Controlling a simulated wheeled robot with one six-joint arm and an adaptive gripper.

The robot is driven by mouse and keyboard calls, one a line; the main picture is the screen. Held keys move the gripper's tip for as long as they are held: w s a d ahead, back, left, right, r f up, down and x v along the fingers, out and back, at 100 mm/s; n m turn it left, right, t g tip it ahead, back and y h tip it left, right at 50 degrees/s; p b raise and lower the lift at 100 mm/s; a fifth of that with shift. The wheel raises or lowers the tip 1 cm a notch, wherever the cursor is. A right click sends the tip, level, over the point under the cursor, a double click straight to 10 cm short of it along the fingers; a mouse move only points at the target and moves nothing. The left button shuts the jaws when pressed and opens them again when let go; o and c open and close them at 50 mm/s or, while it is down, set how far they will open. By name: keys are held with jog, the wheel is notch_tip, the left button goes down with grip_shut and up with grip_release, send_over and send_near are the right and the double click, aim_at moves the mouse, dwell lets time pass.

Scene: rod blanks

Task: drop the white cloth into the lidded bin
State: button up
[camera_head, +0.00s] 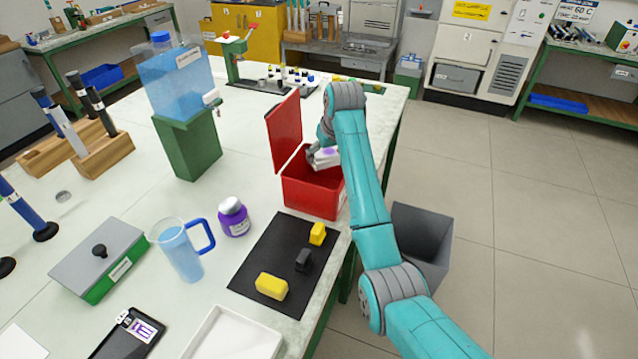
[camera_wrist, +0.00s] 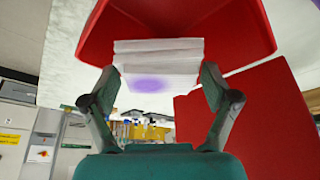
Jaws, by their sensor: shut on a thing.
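The white cloth (camera_wrist: 158,60) is a folded stack with a purple stain on one face. My gripper (camera_wrist: 160,88) is shut on it, one finger at each side. In the head view the cloth (camera_head: 324,157) is at the mouth of the red bin (camera_head: 312,197), and my gripper (camera_head: 318,150) is partly hidden by my arm. The bin's red lid (camera_head: 285,132) stands open on its left side. The red bin wall (camera_wrist: 100,35) and lid (camera_wrist: 240,125) also show in the wrist view. The bin's inside is mostly hidden.
A black mat (camera_head: 285,262) with yellow and black blocks lies in front of the bin. A purple-labelled jar (camera_head: 233,217), a blue-handled jug (camera_head: 182,248) and a water dispenser (camera_head: 178,80) stand to the left. A grey open bin (camera_head: 422,238) stands on the floor beside the table.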

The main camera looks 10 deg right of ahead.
jog(key=shift+f, duration=0.6)
jog(key=o, duration=0.9)
jog(key=shift+r, duration=0.15)
jog(key=v, duration=0.7)
jog(key=shift+s, duration=0.2)
